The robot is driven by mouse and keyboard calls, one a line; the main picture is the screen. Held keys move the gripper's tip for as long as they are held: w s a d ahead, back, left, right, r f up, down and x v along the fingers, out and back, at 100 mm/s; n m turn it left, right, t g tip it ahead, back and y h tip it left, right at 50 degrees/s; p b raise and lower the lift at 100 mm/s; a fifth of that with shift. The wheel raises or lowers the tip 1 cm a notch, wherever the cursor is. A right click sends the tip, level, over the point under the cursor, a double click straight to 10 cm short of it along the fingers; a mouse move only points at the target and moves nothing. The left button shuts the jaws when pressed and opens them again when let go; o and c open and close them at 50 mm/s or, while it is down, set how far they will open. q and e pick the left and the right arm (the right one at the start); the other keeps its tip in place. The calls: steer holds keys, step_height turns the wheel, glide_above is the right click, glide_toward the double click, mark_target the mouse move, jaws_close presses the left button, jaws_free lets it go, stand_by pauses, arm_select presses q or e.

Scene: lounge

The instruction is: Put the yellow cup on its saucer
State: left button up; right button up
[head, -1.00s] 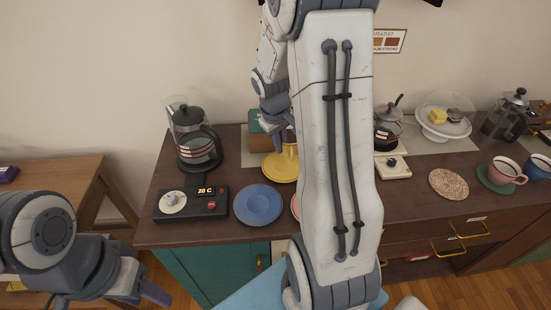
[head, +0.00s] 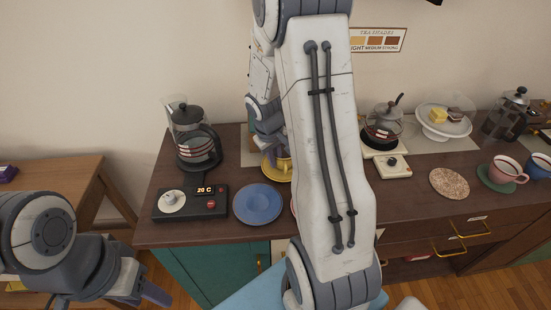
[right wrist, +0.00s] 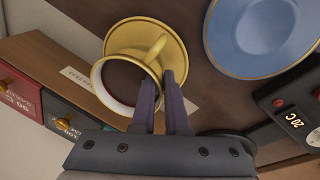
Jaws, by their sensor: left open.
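The yellow cup (right wrist: 122,84) holds dark liquid and shows in the right wrist view, its handle beside my fingertips. The yellow saucer (right wrist: 178,50) is partly hidden behind the cup, which overlaps it off-centre; I cannot tell whether they touch. My right gripper (right wrist: 160,82) has its two fingers close together at the cup's rim and handle. I cannot tell whether they grip it. In the head view my right arm hides much of the cup and saucer. My left gripper (head: 138,291) is open and empty at the lower left, away from the cup.
A blue saucer (head: 258,203) lies in front of the yellow one. A control box (head: 190,204) and a glass press (head: 195,135) stand to the left. A kettle (head: 382,122), a cork mat (head: 449,183) and a pink cup (head: 506,169) stand to the right.

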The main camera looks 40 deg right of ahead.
steer(key=shift+o, duration=1.2)
steer(key=p+v, duration=0.1)
steer(key=v, duration=1.1)
steer(key=s+a+r+n+y, duration=0.1)
steer(key=s+a+n, duration=0.1)
steer(key=a, duration=0.9)
steer(key=s+a+n+g+y, duration=0.1)
steer(key=s+a+n, duration=0.4)
steer(key=s+a, duration=1.1)
steer(key=shift+s+a+r+n+y, duration=0.15)
steer(key=shift+s+a+n+y, duration=0.2)
steer(key=shift+s+y, duration=0.4)
